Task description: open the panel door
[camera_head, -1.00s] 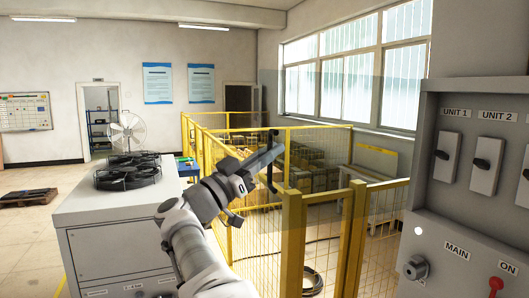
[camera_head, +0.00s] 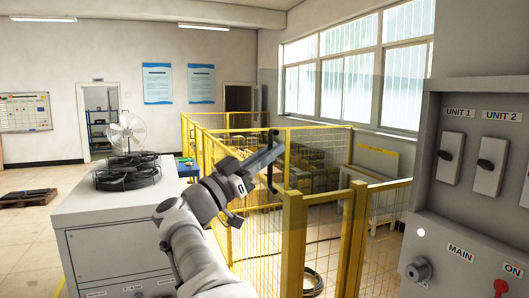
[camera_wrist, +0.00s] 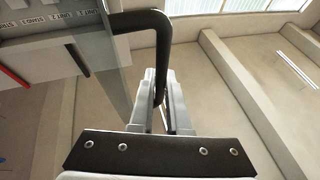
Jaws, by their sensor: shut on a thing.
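The panel door is a see-through pane (camera_wrist: 105,60), seen steeply from the side in the wrist view. In the head view it shows as a faint dim sheet (camera_head: 330,165) left of the grey switch cabinet (camera_head: 425,130); its edges and hinge are hard to make out. It stands at an angle to the cabinet front. A black bar handle (camera_wrist: 162,40) is fixed to the pane; it also shows in the head view (camera_head: 271,180). My gripper (camera_wrist: 160,98) is shut on the handle's bar. In the head view, my gripper (camera_head: 268,156) is at the handle, left of the cabinet.
The cabinet carries switches, a MAIN knob (camera_head: 419,270) and a red ON switch (camera_head: 501,288). A yellow mesh fence (camera_head: 294,240) stands behind and below my gripper. A white machine with fans (camera_head: 115,230) is at left. Open floor (camera_head: 30,240) lies further left.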

